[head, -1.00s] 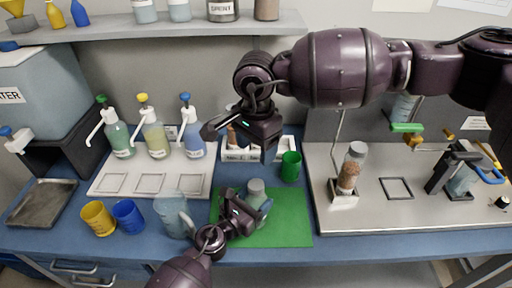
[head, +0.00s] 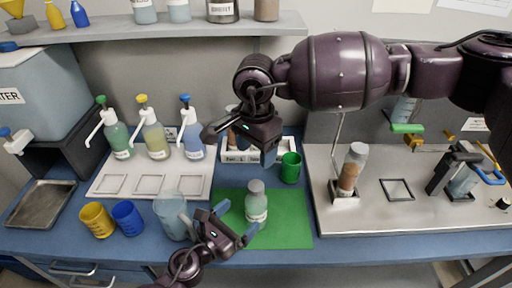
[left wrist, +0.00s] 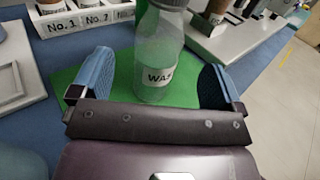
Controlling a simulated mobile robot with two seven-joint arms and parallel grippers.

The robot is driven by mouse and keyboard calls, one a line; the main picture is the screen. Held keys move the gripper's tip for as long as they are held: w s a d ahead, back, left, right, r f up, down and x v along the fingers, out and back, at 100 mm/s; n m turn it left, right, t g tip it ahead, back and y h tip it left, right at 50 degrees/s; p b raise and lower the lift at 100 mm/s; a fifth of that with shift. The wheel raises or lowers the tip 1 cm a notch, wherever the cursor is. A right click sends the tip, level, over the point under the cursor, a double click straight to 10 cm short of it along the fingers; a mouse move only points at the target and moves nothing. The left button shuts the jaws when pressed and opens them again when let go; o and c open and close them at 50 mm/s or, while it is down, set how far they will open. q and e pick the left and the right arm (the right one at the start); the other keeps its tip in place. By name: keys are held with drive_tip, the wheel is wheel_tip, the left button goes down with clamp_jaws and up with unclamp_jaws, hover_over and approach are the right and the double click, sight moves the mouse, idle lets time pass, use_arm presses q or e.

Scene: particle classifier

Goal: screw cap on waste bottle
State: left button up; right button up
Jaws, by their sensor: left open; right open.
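The waste bottle (head: 256,206) stands upright on the green mat (head: 290,222), with a grey cap (head: 256,186) on its top. It also shows in the left wrist view (left wrist: 158,50), where its label reads "WAS" and its top is cut off by the frame. My left gripper (head: 236,222) is open just left of and in front of the bottle, with its blue fingers apart and the bottle ahead between them in the left wrist view. My right gripper (head: 238,150) is open and empty, above and behind the mat near the white rack.
A clear pitcher (head: 170,216) stands close left of my left gripper, beside the blue cup (head: 128,216) and yellow cup (head: 97,219). A green cup (head: 290,167) and the white rack (head: 258,156) stand behind the mat. A metal platform (head: 425,215) is at the right.

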use_arm(q)
drive_tip(key=shift+v, duration=1.85)
drive_tip(key=shift+s, duration=0.15)
